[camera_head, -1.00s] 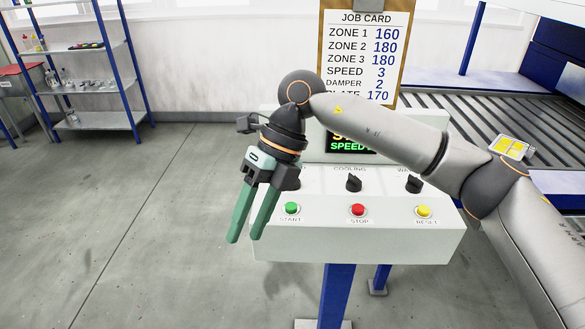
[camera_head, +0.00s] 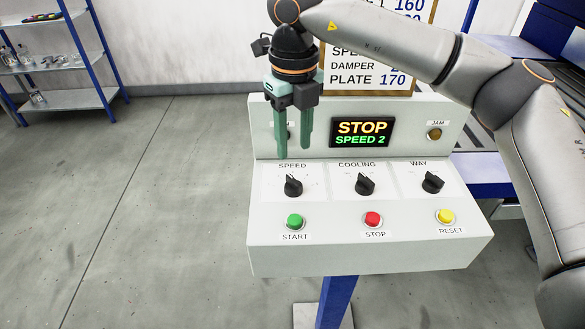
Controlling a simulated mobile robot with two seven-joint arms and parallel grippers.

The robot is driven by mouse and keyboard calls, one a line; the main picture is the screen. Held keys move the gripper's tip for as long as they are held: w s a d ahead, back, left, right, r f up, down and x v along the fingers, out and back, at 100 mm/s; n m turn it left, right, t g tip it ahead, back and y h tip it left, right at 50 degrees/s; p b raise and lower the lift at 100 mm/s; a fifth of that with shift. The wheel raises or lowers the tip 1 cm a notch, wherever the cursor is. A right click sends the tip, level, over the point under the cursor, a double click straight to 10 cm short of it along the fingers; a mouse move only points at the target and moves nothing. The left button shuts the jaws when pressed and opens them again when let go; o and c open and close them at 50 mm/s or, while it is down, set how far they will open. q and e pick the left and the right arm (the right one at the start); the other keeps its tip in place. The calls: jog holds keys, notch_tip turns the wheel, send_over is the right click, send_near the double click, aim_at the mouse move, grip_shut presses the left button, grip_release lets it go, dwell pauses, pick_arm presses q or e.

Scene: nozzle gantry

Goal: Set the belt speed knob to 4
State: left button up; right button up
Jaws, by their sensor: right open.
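The belt speed knob (camera_head: 293,186) is a black knob under the label SPEED, at the left of the control panel (camera_head: 330,255). The display (camera_head: 362,132) reads STOP and SPEED 2. My right gripper (camera_head: 293,153) has green fingers pointing down. It is open and empty, in front of the panel's upright back face, and shows just above the SPEED label. It does not appear to touch the knob. The exact gap cannot be told. My left gripper is out of view.
The COOLING knob (camera_head: 365,184) and WAY knob (camera_head: 433,182) are to the right. Green START (camera_head: 295,221), red STOP (camera_head: 373,219) and yellow RESET (camera_head: 445,216) buttons line the front. A job card (camera_head: 370,72) stands behind, partly covered by my arm. Open floor lies left.

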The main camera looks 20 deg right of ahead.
aim_at(294, 179)
notch_tip(294, 179, down, 8)
jog(key=shift+w+f+p, duration=0.1)
jog(key=shift+f+p, duration=0.1)
jog(key=shift+p, duration=0.3)
grip_shut()
dwell(0.4)
